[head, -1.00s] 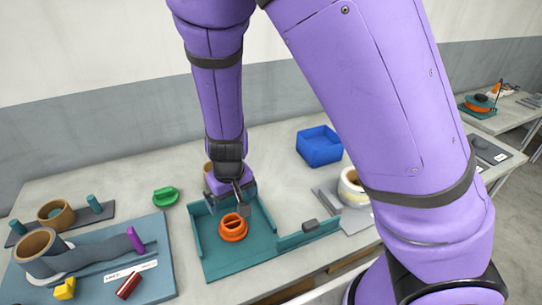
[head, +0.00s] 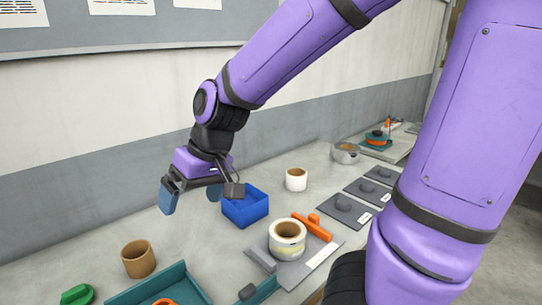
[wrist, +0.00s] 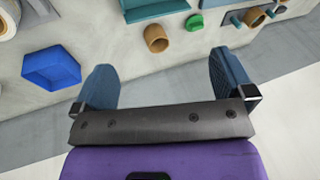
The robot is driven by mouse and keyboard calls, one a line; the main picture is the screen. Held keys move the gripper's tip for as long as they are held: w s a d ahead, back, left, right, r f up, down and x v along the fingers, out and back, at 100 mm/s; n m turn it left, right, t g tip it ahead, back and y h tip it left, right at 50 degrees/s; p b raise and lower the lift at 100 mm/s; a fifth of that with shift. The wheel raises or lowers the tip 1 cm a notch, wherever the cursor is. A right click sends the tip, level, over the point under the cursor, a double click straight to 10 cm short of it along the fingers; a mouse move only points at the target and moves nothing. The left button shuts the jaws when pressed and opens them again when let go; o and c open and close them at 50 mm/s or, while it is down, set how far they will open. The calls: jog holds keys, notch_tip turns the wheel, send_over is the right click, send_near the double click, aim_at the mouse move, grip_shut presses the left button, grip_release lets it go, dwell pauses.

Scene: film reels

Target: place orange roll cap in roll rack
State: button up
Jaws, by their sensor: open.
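An orange ring-shaped cap (head: 165,301) shows only its top edge at the bottom of the head view, inside the teal tray (head: 186,284). My gripper (head: 192,198) is open and empty, raised above the table left of the blue bin. Its two blue fingers also stand apart in the wrist view (wrist: 165,75), with nothing between them. Another orange piece (head: 312,228) lies beside a pale roll (head: 287,238) on a grey plate. I cannot tell which fixture is the roll rack.
A blue bin (head: 245,209) is close to my gripper. A brown roll (head: 138,259), a green piece (head: 77,295) and a white roll (head: 296,179) stand on the table. Several grey plates (head: 343,209) lie at the right. The table's back left is clear.

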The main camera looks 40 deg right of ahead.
jog(key=s+d+r+m+t+h, duration=0.1)
jog(key=s+d+r+t+h, duration=0.1)
jog(key=s+d+r, duration=0.7)
jog(key=s+h, duration=0.1)
jog(key=s, duration=0.1)
jog(key=shift+s+m+t+h, duration=0.3)
jog(key=shift+t+h, duration=0.1)
